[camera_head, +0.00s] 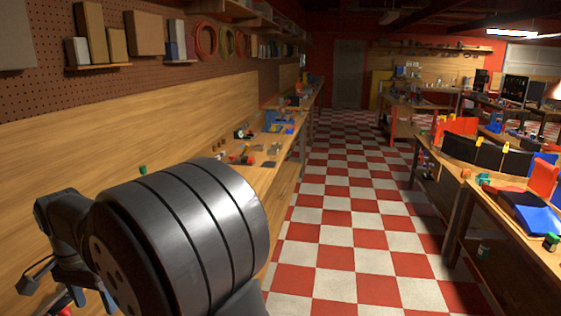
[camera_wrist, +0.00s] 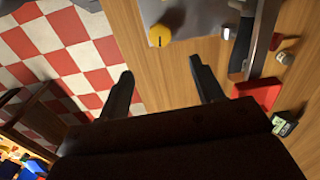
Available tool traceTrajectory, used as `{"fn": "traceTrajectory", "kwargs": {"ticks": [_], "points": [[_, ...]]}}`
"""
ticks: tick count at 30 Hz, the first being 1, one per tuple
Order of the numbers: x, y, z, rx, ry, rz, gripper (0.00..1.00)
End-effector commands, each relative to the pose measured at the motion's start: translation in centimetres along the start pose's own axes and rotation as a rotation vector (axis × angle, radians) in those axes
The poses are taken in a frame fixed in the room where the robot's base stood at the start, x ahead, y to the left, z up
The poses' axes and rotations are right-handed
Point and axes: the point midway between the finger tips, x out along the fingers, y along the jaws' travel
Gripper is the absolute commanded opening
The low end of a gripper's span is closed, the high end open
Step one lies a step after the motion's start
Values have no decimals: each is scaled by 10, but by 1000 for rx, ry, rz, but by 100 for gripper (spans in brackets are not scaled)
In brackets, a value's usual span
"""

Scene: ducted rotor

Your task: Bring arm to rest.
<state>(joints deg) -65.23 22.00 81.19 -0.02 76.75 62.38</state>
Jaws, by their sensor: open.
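My gripper (camera_wrist: 160,82) shows in the wrist view with its two dark fingers spread apart and nothing between them. It hangs over the edge of a wooden bench (camera_wrist: 160,62), with the checkered floor under its left side. In the head view my arm fills the lower left, with a large dark round joint in front. My gripper (camera_head: 75,285) is partly in sight at the lower left, and its tips are hard to make out there.
The wrist view shows a yellow round thing (camera_wrist: 160,35) on a grey surface, a red block (camera_wrist: 257,92) and a small dark-and-green item (camera_wrist: 285,124). A long workbench (camera_head: 262,170) runs along the left wall. The checkered aisle (camera_head: 350,220) is clear. Benches with red and blue bins (camera_head: 541,178) stand right.

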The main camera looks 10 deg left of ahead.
Motion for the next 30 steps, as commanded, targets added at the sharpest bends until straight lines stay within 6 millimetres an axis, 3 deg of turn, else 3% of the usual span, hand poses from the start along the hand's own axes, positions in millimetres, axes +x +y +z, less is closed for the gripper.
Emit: {"fn": "traceTrajectory", "kwargs": {"ticks": [15, 21, 30], "points": [[101, 1, 1, 0, -2, 4, 61], [122, 0, 0, 0, -1, 2, 61], [127, 0, 0, -3, -1, 1, 61]]}}
